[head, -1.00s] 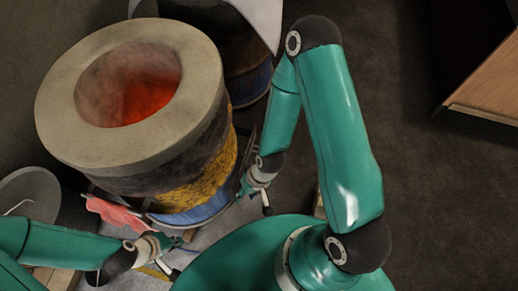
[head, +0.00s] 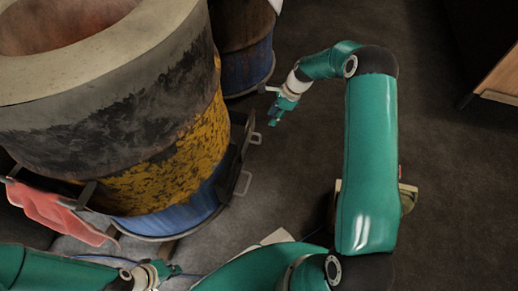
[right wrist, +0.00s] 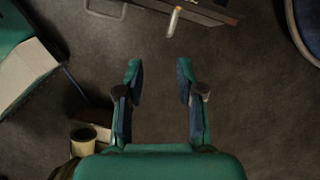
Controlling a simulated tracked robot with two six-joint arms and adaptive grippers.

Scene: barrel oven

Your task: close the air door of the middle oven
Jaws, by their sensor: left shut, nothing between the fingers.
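A large barrel oven (head: 160,140) with a pale rim and a blue base fills the left of the head view. A dark metal panel (head: 237,152) with light loop handles stands out from its right side and looks like the air door. It also shows at the top of the right wrist view (right wrist: 208,9), with a pale handle (right wrist: 173,22) pointing down. My right gripper (right wrist: 157,75) is open and empty, apart from the panel; in the head view (head: 274,116) it is right of and beyond it. My left gripper (head: 172,269) is shut and empty, low in front of the oven.
A second barrel (head: 240,45) with a blue base stands behind. A red cloth (head: 60,212) hangs at the front oven's left. A wooden piece of furniture (head: 500,75) is at the right edge. A small container (right wrist: 84,136) stands lower left in the right wrist view.

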